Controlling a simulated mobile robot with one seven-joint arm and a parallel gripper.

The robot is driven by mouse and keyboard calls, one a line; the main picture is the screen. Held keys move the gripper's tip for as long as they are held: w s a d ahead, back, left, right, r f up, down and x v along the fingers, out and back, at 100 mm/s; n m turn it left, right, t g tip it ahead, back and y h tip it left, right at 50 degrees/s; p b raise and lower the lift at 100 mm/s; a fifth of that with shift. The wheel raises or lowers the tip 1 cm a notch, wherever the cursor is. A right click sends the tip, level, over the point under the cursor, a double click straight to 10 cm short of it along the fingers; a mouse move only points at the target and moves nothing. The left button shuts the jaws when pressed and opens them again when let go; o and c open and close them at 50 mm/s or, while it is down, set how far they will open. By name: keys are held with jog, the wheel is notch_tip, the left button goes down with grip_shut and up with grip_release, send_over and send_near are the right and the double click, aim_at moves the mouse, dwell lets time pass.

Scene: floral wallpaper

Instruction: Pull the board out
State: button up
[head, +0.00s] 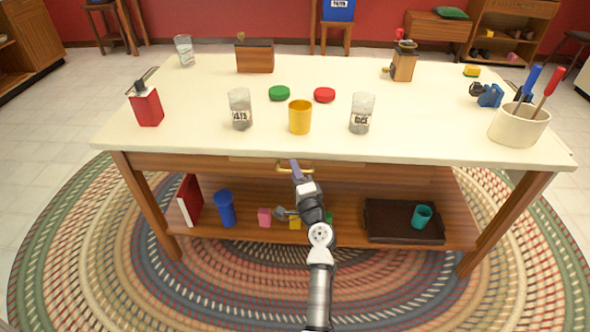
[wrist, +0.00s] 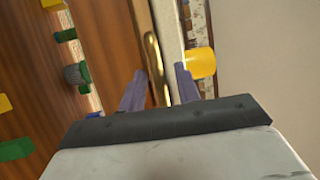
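The board (head: 250,160) shows as a thin pale wooden strip just under the table top's front edge, flush with it as far as I can tell. A curved brass handle (head: 284,169) sits at its front. In the wrist view the handle (wrist: 152,55) runs lengthwise between my fingers. My gripper (head: 295,166) is at the handle and partly hides it. In the wrist view my gripper (wrist: 160,73) is open, one finger on each side of the handle, with gaps showing. I cannot tell whether a finger touches it.
The cream table top (head: 210,98) holds a yellow cup (head: 300,117) near the front edge, glass jars (head: 240,109) and a utensil crock (head: 519,125). A lower shelf carries a blue cup (head: 225,208) and a dark tray (head: 380,232). The rug (head: 200,290) in front is clear.

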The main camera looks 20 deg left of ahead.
jog(key=shift+w+a, duration=0.1)
jog(key=shift+c, duration=0.3)
grip_shut()
